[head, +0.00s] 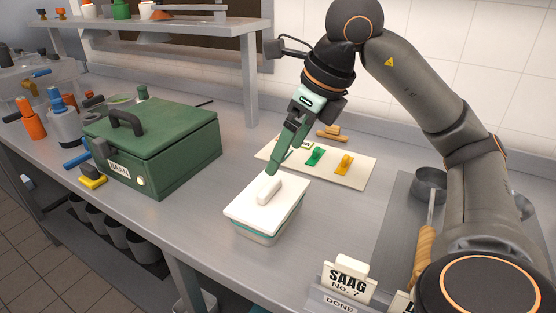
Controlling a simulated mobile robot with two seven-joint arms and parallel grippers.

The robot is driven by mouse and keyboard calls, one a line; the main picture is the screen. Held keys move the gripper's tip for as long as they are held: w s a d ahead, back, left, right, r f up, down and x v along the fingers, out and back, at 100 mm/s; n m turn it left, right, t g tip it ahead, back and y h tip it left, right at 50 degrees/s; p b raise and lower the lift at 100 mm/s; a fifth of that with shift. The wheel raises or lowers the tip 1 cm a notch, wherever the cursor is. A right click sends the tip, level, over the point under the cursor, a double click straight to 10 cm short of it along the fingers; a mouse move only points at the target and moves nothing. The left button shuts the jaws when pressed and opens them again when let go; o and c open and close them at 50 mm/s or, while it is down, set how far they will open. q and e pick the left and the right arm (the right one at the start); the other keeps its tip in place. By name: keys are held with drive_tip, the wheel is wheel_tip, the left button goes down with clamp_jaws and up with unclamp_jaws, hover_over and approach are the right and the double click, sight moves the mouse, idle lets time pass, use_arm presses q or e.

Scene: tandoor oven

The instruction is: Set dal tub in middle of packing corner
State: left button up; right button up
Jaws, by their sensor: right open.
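A tub with a white lid and a white bar handle (266,208) stands on the steel counter in the middle of the head view, near the front edge. No label on it can be read from here. My right gripper (272,172) comes down from above at the tub's back side. Its green fingertips are close to the lid handle; I cannot tell whether they touch it. The gripper is open and holds nothing visible. My left gripper is not in view.
A green box marked NAAN (155,145) stands left of the tub. Behind the tub lies a cream board (350,177) with green and yellow clips. A SAAG No. 7 sign (348,282) stands front right. A metal ladle (430,190) lies at right. Bare counter surrounds the tub.

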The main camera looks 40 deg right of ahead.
drive_tip(key=v, duration=0.3)
drive_tip(key=shift+r+p, duration=0.1)
drive_tip(key=shift+p, duration=0.2)
idle(0.4)
